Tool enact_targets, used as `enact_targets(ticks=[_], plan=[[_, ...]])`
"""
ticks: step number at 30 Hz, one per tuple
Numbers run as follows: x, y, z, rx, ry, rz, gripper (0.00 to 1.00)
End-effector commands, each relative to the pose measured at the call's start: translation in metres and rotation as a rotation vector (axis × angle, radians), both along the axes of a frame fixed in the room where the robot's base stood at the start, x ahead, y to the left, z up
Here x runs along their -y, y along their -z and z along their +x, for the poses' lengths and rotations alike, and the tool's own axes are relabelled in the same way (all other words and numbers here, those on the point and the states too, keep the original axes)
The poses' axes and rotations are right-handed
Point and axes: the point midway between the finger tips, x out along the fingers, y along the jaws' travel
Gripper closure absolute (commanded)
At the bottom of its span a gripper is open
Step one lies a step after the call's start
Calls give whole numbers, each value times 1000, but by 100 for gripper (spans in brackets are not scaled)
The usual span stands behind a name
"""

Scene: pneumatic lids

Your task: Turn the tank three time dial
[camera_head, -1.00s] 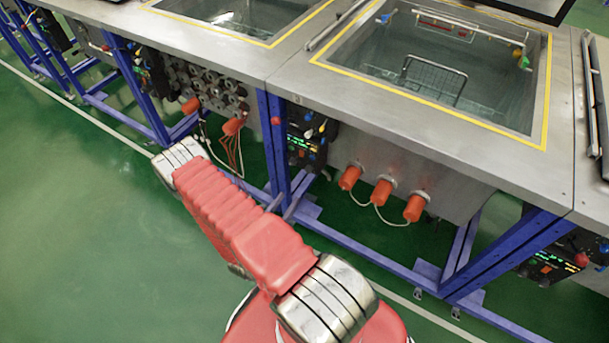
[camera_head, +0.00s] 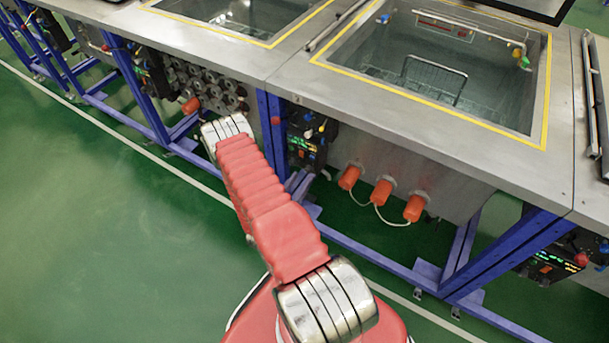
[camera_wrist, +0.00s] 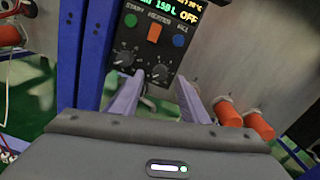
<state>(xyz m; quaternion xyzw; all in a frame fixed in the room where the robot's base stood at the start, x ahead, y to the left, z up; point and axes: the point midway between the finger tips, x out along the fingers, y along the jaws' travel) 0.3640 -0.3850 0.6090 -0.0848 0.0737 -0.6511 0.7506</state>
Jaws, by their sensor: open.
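A black control panel (camera_wrist: 150,45) is ahead in the wrist view. It has a lit display with "150 L" and "OFF" readable, and green, orange and blue buttons. Two dark dials are low on it, a left dial (camera_wrist: 124,57) and a right dial (camera_wrist: 160,74). Their labels are too blurred to read, so I cannot tell which is the time dial. My gripper (camera_wrist: 161,80) is open and empty. Its fingers point at the panel, with the right dial between their tips in the picture; contact cannot be told. The panel also shows in the head view (camera_head: 305,140).
Blue frame posts (camera_head: 269,135) stand left of the panel. Orange plugs with cables (camera_head: 381,192) stick out of the tank wall to its right. The steel tank rim (camera_head: 430,143) overhangs above. Green floor (camera_head: 90,220) is clear on the left.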

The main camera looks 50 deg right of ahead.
Motion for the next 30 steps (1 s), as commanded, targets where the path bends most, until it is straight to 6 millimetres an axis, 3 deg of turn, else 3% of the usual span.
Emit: enact_targets(ticks=[9,20,30], plan=[[32,0,4,1,1,0,60],[36,0,5,0,0,0,60],[36,0,5,0,0,0,82]])
